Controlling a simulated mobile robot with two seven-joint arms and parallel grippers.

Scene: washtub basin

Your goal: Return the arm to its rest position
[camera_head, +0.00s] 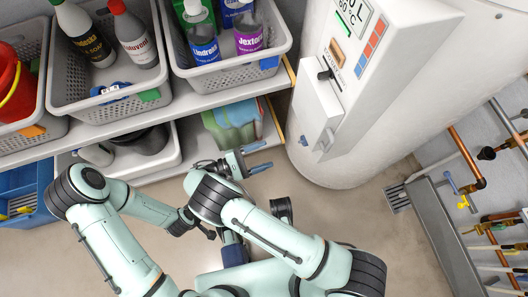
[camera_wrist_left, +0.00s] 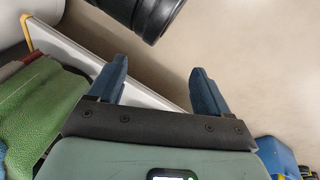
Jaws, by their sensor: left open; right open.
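Shelves (camera_head: 190,105) hold grey baskets (camera_head: 105,110) of bottles; a green cloth (camera_head: 235,120) lies on the lower shelf. The boiler (camera_head: 400,110) stands at the right, with pipes (camera_head: 468,160) beyond. A blue crate (camera_head: 28,185) is at the left. Bare floor (camera_head: 345,215) lies right of my arms.

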